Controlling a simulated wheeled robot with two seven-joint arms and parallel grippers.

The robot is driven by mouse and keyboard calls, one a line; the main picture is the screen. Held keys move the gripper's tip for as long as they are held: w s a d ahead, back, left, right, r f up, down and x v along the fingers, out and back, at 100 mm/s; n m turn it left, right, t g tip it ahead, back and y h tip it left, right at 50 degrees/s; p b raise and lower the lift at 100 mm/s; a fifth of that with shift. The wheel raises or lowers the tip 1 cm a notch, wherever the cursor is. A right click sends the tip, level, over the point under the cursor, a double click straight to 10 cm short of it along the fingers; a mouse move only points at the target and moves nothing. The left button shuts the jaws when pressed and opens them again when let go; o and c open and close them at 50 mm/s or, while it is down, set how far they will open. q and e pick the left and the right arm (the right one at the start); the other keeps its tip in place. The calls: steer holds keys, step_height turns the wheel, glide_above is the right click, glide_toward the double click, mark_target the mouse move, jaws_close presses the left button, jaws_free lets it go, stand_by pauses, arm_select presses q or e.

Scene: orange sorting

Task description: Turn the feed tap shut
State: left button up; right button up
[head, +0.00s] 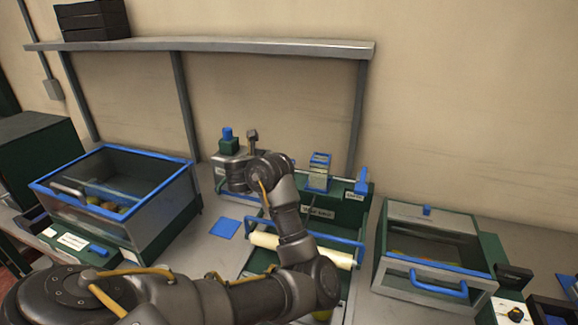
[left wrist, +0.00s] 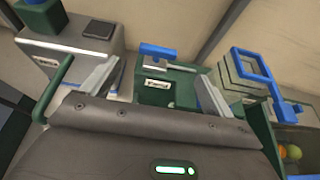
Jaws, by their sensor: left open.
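A blue T-shaped handle (left wrist: 158,52) stands on a green housing (left wrist: 168,88) with a small white label too small to read; it looks like the feed tap. My left gripper (left wrist: 158,70) is open, one finger to each side of the handle in the left wrist view, with nothing between the fingers. I cannot tell how far the handle is from the fingertips. In the head view my left arm reaches in from the lower left, and its wrist hides the gripper and this handle. My right gripper is not in view.
A blue-rimmed bin (head: 170,155) with fruit stands left, a green-sided box with a blue handle (head: 438,284) right. A slatted tower with a blue top (head: 320,160) and a blue lever (head: 361,181) stand behind my arm. A grey shelf (head: 210,46) runs above.

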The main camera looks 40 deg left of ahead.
arm_select(q)
steer(key=b+x, duration=0.6)
steer(key=x, duration=0.1)
steer(key=b+x, duration=0.2)
steer(key=x, duration=0.1)
steer(key=shift+w+a+f+b, duration=0.1)
steer(key=shift+w+f+b, duration=0.15)
steer(key=shift+f+b, duration=0.2)
steer(key=shift+w+a+f, duration=0.15)
steer(key=shift+w, duration=0.2)
steer(key=c, duration=1)
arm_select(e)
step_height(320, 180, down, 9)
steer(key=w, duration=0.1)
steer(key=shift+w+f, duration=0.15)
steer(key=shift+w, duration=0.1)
